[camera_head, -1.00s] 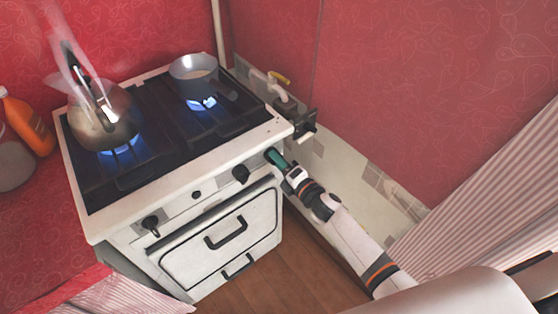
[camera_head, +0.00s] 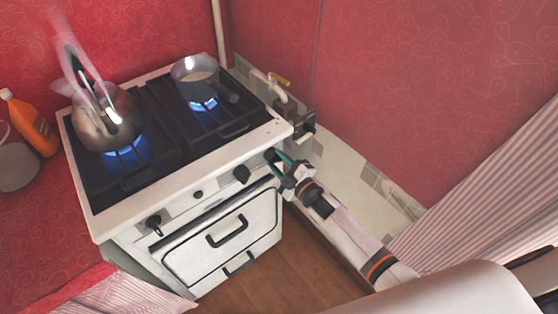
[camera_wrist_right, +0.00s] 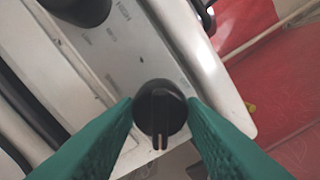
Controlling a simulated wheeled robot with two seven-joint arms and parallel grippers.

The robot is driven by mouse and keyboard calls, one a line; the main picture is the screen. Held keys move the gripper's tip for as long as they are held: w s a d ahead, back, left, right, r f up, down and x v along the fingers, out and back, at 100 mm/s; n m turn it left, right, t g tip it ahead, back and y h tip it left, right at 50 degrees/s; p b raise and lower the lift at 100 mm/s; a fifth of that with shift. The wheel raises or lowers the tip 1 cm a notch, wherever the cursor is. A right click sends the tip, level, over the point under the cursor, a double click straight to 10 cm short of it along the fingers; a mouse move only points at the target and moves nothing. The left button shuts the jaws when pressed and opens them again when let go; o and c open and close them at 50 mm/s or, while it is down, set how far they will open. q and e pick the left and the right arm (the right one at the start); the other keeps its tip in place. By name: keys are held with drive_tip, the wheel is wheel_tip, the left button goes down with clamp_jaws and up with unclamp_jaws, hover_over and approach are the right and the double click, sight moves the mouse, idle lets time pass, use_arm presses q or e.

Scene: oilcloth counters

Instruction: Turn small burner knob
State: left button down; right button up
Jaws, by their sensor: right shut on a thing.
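The stove's front panel carries black knobs. The right-hand knob (camera_head: 270,155) is at the panel's right end, and it also shows in the right wrist view (camera_wrist_right: 160,122) with its ridge pointing down the picture. My right gripper (camera_head: 279,160) has its green fingers on both sides of this knob, shut on it; the fingers also show in the right wrist view (camera_wrist_right: 160,104). A middle knob (camera_head: 242,174) and a left knob (camera_head: 153,222) are free. Blue flames burn under the kettle (camera_head: 108,120) and the saucepan (camera_head: 193,72). My left gripper is out of view.
The white stove (camera_head: 180,175) has an oven door with a black handle (camera_head: 226,231) below the panel. A gas valve (camera_head: 304,122) sits close beside the stove's right corner. An orange bottle (camera_head: 33,125) stands at left. A striped curtain (camera_head: 490,195) hangs at right.

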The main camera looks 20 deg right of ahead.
drive_tip(key=shift+m, duration=0.9)
drive_tip(key=o, duration=1)
drive_tip(key=v, duration=1.2)
